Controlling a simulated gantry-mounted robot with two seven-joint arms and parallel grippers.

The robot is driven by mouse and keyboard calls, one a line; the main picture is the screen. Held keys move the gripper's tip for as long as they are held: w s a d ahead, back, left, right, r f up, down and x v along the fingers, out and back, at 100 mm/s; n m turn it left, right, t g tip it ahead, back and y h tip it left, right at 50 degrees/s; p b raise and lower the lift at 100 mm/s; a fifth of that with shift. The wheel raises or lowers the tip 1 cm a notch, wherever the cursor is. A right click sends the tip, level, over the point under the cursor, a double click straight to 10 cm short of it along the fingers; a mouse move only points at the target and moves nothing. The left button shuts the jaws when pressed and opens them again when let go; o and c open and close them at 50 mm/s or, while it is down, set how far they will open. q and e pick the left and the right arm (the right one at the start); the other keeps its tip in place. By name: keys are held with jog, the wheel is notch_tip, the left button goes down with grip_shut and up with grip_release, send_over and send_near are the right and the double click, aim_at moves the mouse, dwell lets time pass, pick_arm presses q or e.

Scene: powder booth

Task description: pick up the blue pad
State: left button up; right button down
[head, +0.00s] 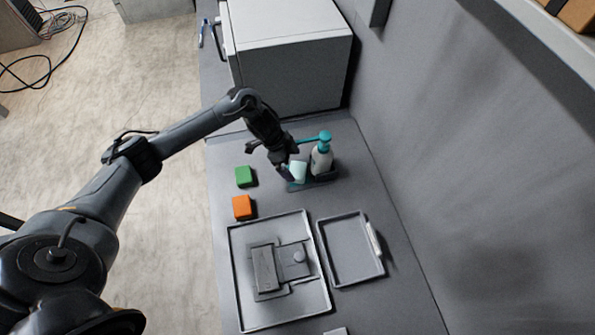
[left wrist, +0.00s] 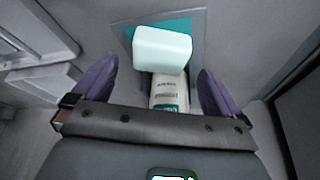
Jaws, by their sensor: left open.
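The blue pad, a pale blue-green block with rounded edges, shows in the head view (head: 298,171) at the near end of a small dark tray, beside a pump bottle. In the left wrist view the pad (left wrist: 162,50) is ahead of the fingertips, over a teal patch. My left gripper (head: 283,168) is close to the pad, partly hiding it in the head view. In the left wrist view its two purple fingers (left wrist: 157,78) are spread apart with nothing gripped. I cannot tell whether a finger touches the pad. My right gripper is not in view.
The white bottle (head: 321,158) with a teal pump stands right of the pad. A green block (head: 244,176) and an orange block (head: 241,207) lie to the left. Two grey trays (head: 234,262) (head: 351,279) lie nearer. A grey cabinet (head: 290,60) stands behind; a wall is right.

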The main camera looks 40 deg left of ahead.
aim_at(298, 170)
pick_arm(q)
jog(key=shift+x, duration=2.05)
jog(key=shift+w+d, duration=0.1)
jog(key=shift+d, duration=0.05)
jog(key=shift+r, duration=0.1)
jog(key=c, duration=1)
jog(key=shift+c, duration=0.2)
jog(key=shift+r, duration=0.1)
